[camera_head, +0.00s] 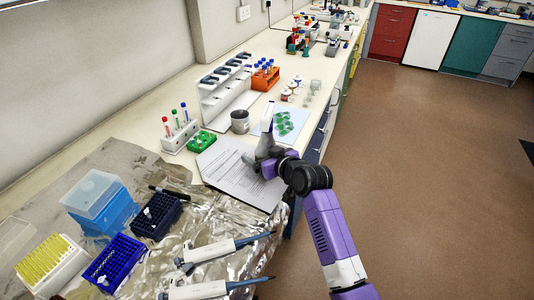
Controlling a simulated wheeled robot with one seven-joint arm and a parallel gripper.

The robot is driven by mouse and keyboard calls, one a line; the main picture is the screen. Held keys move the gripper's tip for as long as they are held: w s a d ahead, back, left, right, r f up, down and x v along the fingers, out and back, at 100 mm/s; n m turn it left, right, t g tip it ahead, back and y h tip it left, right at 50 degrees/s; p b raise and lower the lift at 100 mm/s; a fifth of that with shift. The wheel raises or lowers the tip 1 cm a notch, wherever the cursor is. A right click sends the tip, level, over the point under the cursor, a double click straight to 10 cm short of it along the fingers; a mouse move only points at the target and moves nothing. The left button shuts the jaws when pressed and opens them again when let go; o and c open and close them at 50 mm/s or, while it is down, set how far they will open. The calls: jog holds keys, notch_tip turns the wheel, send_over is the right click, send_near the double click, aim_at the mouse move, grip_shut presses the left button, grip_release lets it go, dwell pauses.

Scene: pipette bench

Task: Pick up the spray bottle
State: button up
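A pale grey-white bottle with a narrow top (267,128), which looks like the spray bottle, stands upright or nearly so on the bench by the printed sheets. My gripper (257,158) is at its lower part, at the end of my purple and black arm reaching in from the lower right. The black wrist and the gripper body hide the bottle's base. The fingers are too small and overlapped to show whether they are apart or closed, or touching the bottle.
Printed sheets (238,178) lie under the gripper. A blue sheet with green pieces (283,122), a grey cup (240,122) and a white pipette stand (222,98) are close behind. Two pipettes (222,249) and tip boxes (115,262) lie on crumpled foil in front. Brown floor is open at right.

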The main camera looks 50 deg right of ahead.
jog(key=shift+c, duration=0.5)
jog(key=c, duration=1.8)
jog(key=shift+r, duration=0.1)
grip_shut()
